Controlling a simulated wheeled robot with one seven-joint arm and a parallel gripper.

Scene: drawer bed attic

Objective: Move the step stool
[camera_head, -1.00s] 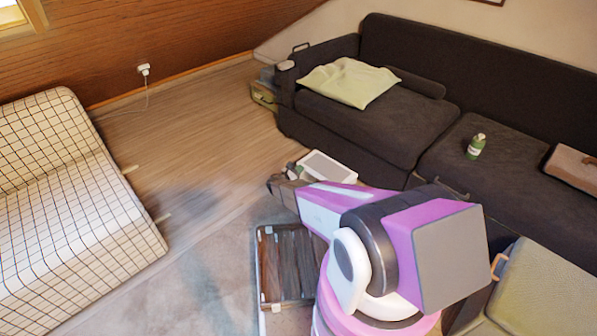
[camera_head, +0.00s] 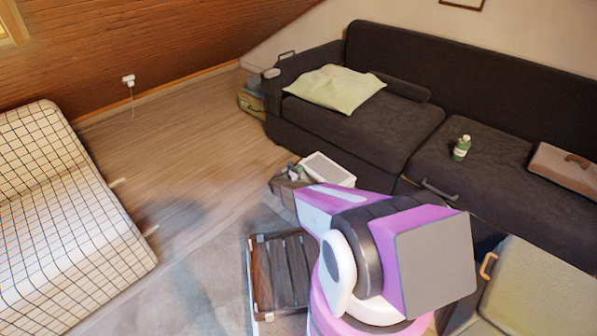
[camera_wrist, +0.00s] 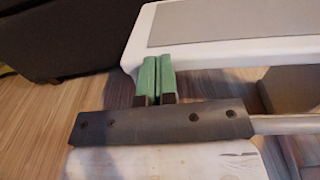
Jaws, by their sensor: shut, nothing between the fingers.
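The step stool (camera_head: 326,168) is small and white with a grey top panel. It stands on the floor in front of the sofa, partly hidden behind my arm in the head view. In the wrist view its top (camera_wrist: 222,27) fills the upper right. My gripper (camera_wrist: 156,80) has its two green fingers shut together, with nothing between them. They are at the near left corner of the stool's top, touching or very close; I cannot tell which. In the head view my gripper (camera_head: 294,174) is just left of the stool.
The dark sofa (camera_head: 365,120) stands behind the stool, with a green bottle (camera_head: 461,147) on it. A slatted dark wooden piece (camera_head: 282,272) lies on the rug beside my arm. A checkered seat (camera_head: 65,210) is at left. Wooden floor (camera_head: 185,140) between them is clear.

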